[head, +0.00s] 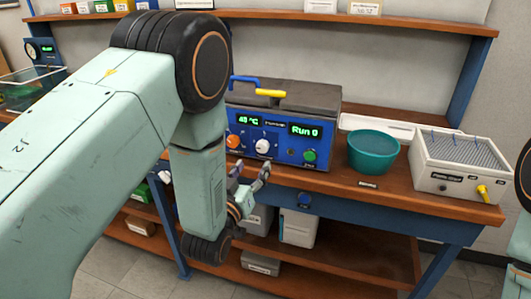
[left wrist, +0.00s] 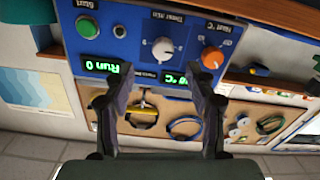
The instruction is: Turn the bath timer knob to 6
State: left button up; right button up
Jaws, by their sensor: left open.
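The bath timer knob (head: 262,147) is a white dial in the middle of the blue front panel (head: 283,153) of a water bath. It also shows in the left wrist view (left wrist: 163,49), which sees the panel upside down, with the label above it reading as a timer in minutes. Its pointer setting is too small to read surely. The green display reads "Run 0". My left gripper (head: 252,173) is open and empty just in front of and below the knob. In the left wrist view its two fingers (left wrist: 160,88) stand apart, with the knob beyond and between them. My right gripper is out of view.
An orange heat knob (head: 233,141) and a green start button (head: 310,155) flank the timer knob. A teal bowl (head: 373,152) and a white box with a yellow tap (head: 459,165) stand to the right. The wooden bench edge (head: 330,181) lies below the panel.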

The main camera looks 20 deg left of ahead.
aim_at(261, 149)
pick_arm(q)
jog(key=w, duration=0.7)
jog(key=shift+a, duration=0.1)
jog(key=shift+w+a, duration=0.2)
jog(key=shift+w, duration=0.1)
jog(key=shift+d+r, duration=0.1)
jog(key=shift+d, duration=0.2)
jog(key=shift+c, duration=0.2)
jog(key=shift+a, duration=0.2)
jog(key=c, duration=0.4)
jog(key=shift+d, duration=0.15)
jog(key=c, duration=0.5)
jog(key=shift+c, duration=1)
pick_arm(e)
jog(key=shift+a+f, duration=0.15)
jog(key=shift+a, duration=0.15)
